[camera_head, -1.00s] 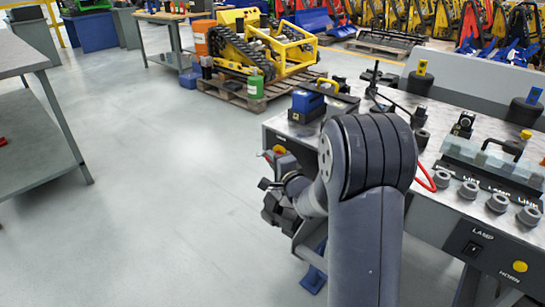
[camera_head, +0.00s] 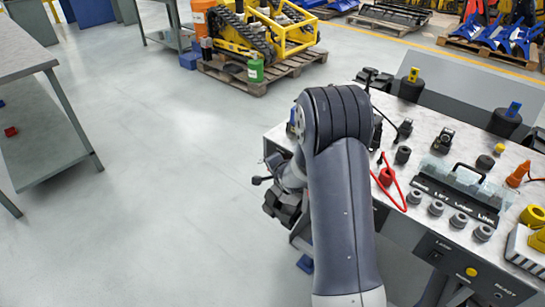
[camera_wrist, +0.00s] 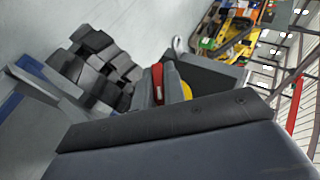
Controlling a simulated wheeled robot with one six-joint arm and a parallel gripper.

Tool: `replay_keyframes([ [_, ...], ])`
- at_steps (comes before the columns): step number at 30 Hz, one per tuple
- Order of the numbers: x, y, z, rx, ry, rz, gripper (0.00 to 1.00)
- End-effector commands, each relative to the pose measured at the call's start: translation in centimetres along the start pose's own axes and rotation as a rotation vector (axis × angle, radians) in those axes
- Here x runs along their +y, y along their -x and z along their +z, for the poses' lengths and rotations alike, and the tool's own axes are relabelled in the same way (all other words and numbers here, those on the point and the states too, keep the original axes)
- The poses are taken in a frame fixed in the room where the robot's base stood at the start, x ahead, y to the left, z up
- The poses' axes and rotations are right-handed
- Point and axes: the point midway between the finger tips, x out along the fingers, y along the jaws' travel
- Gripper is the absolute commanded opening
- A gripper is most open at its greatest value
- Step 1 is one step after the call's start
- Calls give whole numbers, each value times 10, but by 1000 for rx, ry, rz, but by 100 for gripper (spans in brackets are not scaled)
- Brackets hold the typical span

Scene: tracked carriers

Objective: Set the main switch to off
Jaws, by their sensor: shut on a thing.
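The main switch shows in the wrist view as a red handle (camera_wrist: 157,82) with a bit of yellow plate (camera_wrist: 186,90) beside it. My gripper (camera_wrist: 160,88) is shut on the red handle, with grey finger parts on both sides of it. In the head view my gripper (camera_head: 284,203) is low beside the left end of the workbench (camera_head: 275,140). My arm hides the switch there, so I cannot tell its setting.
A grey table (camera_head: 30,62) stands at far left. A yellow tracked carrier (camera_head: 250,35) rests on a pallet behind. The floor between is clear.

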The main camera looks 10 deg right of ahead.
Motion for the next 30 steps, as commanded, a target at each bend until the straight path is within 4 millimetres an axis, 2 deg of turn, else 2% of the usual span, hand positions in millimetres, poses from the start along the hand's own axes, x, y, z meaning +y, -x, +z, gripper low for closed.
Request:
replay_keyframes([
  [1,-7,4,-2,-1,14,31,0],
  [14,4,-7,1,6,130,302,0],
  [30,-1,-1,1,-3,269,638,0],
])
